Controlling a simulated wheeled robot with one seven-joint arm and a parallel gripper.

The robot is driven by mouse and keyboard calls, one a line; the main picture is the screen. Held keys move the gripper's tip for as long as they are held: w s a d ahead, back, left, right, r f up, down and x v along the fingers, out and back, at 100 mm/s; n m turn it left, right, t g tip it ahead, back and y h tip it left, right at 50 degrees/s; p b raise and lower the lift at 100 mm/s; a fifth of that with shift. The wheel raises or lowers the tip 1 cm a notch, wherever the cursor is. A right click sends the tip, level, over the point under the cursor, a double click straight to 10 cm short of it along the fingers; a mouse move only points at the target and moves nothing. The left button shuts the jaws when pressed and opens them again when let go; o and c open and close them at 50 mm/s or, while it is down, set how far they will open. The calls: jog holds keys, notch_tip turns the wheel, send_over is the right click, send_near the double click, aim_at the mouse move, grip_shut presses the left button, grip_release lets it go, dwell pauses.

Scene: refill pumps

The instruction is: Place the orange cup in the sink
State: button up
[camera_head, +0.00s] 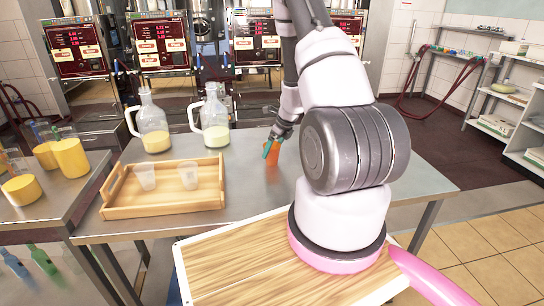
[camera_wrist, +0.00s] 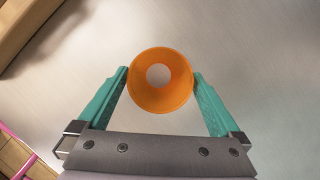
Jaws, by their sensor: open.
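The orange cup (camera_head: 271,157) stands on the metal table behind my arm in the head view. In the wrist view the orange cup (camera_wrist: 160,80) is seen from above, its round opening facing the camera. My gripper (camera_head: 272,146) is at the cup. In the wrist view the two teal fingers of my gripper (camera_wrist: 160,88) are on either side of the cup, close to its walls; I cannot tell whether they touch it. The jaws are open. I do not make out a sink in either view.
A wooden tray (camera_head: 166,207) with two clear cups stands left on the table (camera_head: 255,205). Two glass jugs (camera_head: 154,128) stand behind it. Yellow containers (camera_head: 70,158) are on a side table. Pumps with red displays (camera_head: 160,45) line the back. Shelves stand at right.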

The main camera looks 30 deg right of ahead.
aim_at(269, 155)
jog(key=x, duration=0.4)
jog(key=shift+w+a+f, duration=0.15)
jog(key=c, duration=1.2)
